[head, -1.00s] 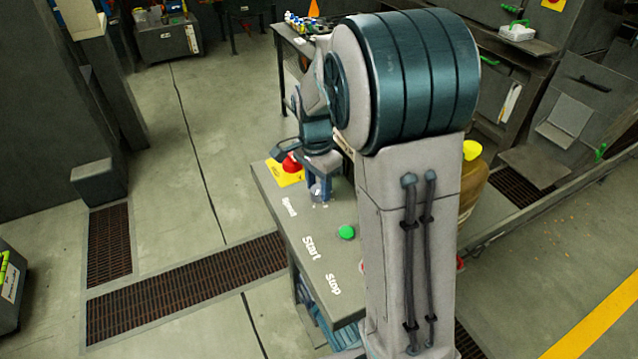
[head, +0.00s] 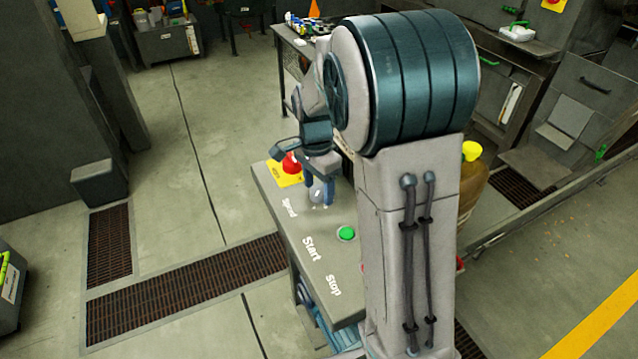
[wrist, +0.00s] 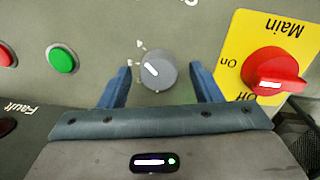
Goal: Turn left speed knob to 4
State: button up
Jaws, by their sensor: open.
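The grey speed knob (wrist: 157,70) is in the wrist view at the upper middle, with a white pointer line on its face and small white marks around its upper left side. My gripper (wrist: 157,82) is open, with one blue finger on each side of the knob and a visible gap to it on both sides. In the head view my gripper (head: 322,192) points down over the control panel (head: 325,265). The knob (head: 316,190) shows partly there between the fingers. The numbers on its scale are too small to read.
A red main switch (wrist: 272,75) on a yellow plate (wrist: 240,50) is close to the right finger. A green button (wrist: 62,59) and a red button (wrist: 5,55) are to the left. The panel surface around the knob is flat.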

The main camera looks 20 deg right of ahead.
aim_at(316, 187)
jog(key=shift+r, duration=0.1)
notch_tip(316, 187, up, 14)
jog(key=shift+w+a+f, duration=0.15)
jog(key=shift+w+f, duration=0.05)
jog(key=shift+w, duration=0.2)
jog(key=s+f+n+t, duration=0.2)
jog(key=s+n, duration=0.4)
jog(key=s, duration=0.4)
jog(key=s+f+n+t, duration=0.1)
jog(key=s+f+n, duration=0.3)
jog(key=s+n, duration=0.3)
jog(key=s, duration=0.3)
jog(key=shift+s+n+t, duration=0.15)
jog(key=shift+n+t, duration=0.15)
jog(key=shift+t, duration=0.1)
